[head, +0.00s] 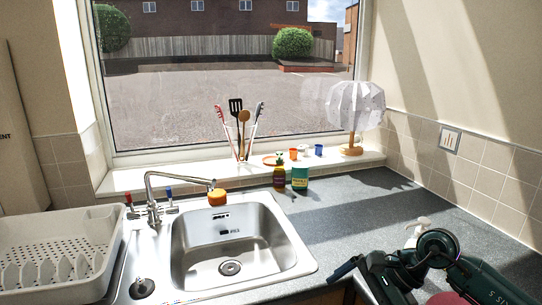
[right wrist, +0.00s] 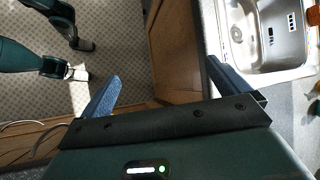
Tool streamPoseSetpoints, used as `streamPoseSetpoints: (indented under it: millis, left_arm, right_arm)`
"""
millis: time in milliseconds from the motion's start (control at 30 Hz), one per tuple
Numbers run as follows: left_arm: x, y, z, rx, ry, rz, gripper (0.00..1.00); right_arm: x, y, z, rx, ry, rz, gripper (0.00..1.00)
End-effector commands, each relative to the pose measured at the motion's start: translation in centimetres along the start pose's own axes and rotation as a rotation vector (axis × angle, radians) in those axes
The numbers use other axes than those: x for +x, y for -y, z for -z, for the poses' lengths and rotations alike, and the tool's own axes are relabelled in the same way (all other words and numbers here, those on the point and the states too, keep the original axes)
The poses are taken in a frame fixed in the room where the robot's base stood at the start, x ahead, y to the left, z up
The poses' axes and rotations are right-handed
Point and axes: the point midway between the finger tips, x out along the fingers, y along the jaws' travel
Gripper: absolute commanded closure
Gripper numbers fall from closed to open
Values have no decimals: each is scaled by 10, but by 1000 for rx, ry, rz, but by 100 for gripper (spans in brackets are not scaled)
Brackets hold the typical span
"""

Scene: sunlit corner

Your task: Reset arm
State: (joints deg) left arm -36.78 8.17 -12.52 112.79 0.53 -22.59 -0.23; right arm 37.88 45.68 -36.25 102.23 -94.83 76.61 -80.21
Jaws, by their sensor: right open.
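My right gripper (right wrist: 168,88) is open in the right wrist view. Its two blue-grey fingers stand wide apart with nothing between them. Below them are the wooden cabinet front (right wrist: 172,45) and the patterned floor (right wrist: 110,30). One finger is close beside the counter edge near the sink (right wrist: 265,35). In the head view my right arm comes in at the lower right, and the gripper (head: 362,280) is low by the front edge of the counter. My left gripper does not show clearly in either view. Dark green links of mine are at the upper left of the wrist view.
A steel sink (head: 290,262) with a tap (head: 152,195) is left of my arm. A white dish rack (head: 60,235) stands far left. Bottles (head: 300,178), a utensil holder and a lamp (head: 355,105) are by the window. A white object (head: 418,230) is near my arm.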

Motion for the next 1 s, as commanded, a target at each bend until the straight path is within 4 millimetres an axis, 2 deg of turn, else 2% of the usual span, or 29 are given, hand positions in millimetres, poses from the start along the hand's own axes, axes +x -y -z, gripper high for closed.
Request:
streamPoseSetpoints:
  millis: [33,100,167,200,267,367,433,467,533,567,600,700,800,900,1000]
  left_arm:
    - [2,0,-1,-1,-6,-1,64]
    - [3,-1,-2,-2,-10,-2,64]
    - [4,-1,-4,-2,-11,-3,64]
    - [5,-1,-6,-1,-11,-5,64]
    - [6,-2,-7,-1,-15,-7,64]
    - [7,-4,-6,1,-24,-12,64]
    - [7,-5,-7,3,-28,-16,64]
    - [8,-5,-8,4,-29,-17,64]
    - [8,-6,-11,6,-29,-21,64]
    - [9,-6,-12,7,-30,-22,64]
    - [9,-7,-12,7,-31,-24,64]
    - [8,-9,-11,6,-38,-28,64]
    - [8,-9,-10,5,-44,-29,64]
    - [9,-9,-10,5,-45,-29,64]
    - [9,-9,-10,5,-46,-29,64]
  right_arm:
    - [30,-9,-29,130,174,37,0]
    - [52,-11,-72,378,437,96,0]
    - [59,-10,-98,620,653,128,0]
    - [61,-8,-110,794,793,142,0]
    - [60,-5,-118,1073,994,150,0]
    - [60,-6,-104,1576,1307,139,0]
    - [67,-16,-78,1949,1508,118,0]
    - [72,-24,-65,2114,1591,104,0]
    - [90,-53,-32,2506,1770,73,0]
    - [100,-69,-19,-2501,-1723,-55,0]
    - [112,-92,-4,-2347,-1569,-35,0]
    - [140,-145,17,-2029,-1279,-7,0]
    - [161,-189,23,-1795,-1085,5,0]
    - [174,-217,23,-1649,-970,7,0]
    - [179,-230,22,-1583,-918,8,0]
